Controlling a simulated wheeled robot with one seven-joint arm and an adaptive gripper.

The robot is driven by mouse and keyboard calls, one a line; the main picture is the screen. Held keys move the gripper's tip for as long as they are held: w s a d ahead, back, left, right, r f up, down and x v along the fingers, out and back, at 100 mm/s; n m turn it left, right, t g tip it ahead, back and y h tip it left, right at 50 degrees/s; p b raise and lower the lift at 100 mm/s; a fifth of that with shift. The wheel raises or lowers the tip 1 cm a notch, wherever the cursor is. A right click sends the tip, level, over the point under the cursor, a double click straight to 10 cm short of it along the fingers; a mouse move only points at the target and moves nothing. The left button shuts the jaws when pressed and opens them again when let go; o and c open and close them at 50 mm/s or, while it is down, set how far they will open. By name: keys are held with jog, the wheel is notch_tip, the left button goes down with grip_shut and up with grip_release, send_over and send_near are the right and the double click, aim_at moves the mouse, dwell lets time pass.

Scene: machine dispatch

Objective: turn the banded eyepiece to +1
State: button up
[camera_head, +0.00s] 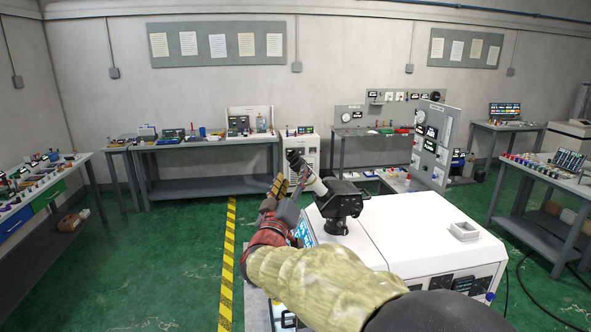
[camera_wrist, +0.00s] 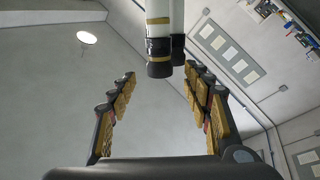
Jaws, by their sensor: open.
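The banded eyepiece (camera_wrist: 159,47) hangs into the top middle of the wrist view: a white tube with gold bands, a black ring with tiny unreadable marks and a dark end. A second, darker eyepiece (camera_wrist: 178,48) shows just behind it to the right, without a visible band. My gripper (camera_wrist: 160,76) is open, one finger on each side, with the banded end between and above the fingertips and clear space around it. In the head view my gripper (camera_head: 289,181) is beside the white eyepiece tube (camera_head: 313,182) of the black microscope head (camera_head: 341,200); the bands cannot be made out there.
The microscope head stands on a white cabinet (camera_head: 405,225) with a small grey tray (camera_head: 464,231) on top. A grey panel with dials (camera_head: 432,145) stands behind. Benches line the walls. Green floor (camera_head: 170,260) is open to the left, beyond a yellow-black stripe (camera_head: 229,255).

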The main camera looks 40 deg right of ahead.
jog(key=shift+v, duration=2.7)
